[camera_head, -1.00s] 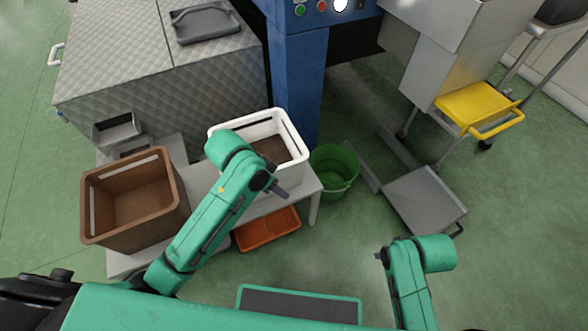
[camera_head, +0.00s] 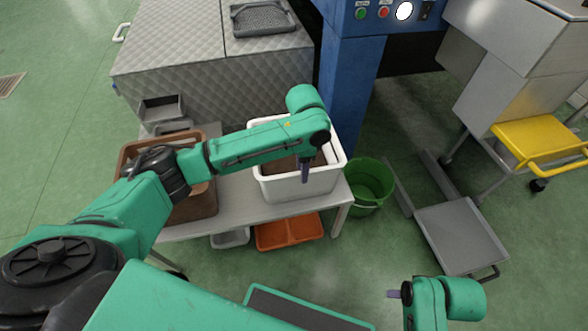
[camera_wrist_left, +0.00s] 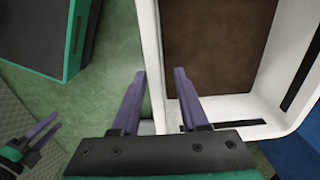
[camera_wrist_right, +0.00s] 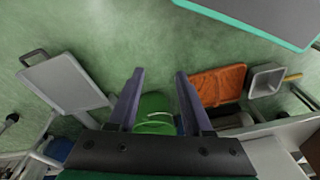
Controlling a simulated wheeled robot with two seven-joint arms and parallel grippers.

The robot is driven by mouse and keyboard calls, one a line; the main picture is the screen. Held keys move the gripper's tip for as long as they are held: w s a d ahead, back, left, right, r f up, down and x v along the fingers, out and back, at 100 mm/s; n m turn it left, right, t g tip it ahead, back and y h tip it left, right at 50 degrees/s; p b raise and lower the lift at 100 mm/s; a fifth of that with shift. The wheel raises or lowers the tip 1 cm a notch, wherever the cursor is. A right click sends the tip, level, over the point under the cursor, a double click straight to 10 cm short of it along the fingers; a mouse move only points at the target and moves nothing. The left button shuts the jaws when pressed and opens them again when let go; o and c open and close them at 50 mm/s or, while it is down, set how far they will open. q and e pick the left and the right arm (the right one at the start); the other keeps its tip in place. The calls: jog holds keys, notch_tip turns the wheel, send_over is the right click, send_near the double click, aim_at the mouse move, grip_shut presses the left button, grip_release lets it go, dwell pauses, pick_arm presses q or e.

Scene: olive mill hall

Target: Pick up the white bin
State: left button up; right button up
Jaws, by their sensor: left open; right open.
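The white bin (camera_head: 300,186) stands upright on the low grey bench, with a brown surface inside. My left gripper (camera_head: 305,180) points down at the bin's near side, its arm crossing over the bin and hiding part of the rim. In the left wrist view, the open, empty fingers (camera_wrist_left: 160,72) appear on either side of the bin's white wall (camera_wrist_left: 151,50); I cannot tell how far down they reach. My right gripper (camera_head: 393,294) is low at the right, away from the bin. In the right wrist view its fingers (camera_wrist_right: 160,72) are open and empty.
A brown crate (camera_head: 202,200) stands left of the bin on the bench (camera_head: 236,200), partly behind my left arm. A green bucket (camera_head: 370,188) is on the floor at right. An orange tray (camera_head: 289,232) lies under the bench. A blue column (camera_head: 345,95) rises behind.

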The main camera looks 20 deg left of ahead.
aim_at(302, 188)
pick_arm(q)
notch_tip(302, 188, down, 5)
jog(key=shift+f+b, duration=0.1)
jog(key=shift+b, duration=0.7)
grip_shut()
pick_arm(e)
jog(key=r, duration=0.3)
jog(key=shift+s+a+r, duration=0.2)
jog(key=shift+a, duration=0.1)
pick_arm(q)
jog(key=shift+s, duration=0.15)
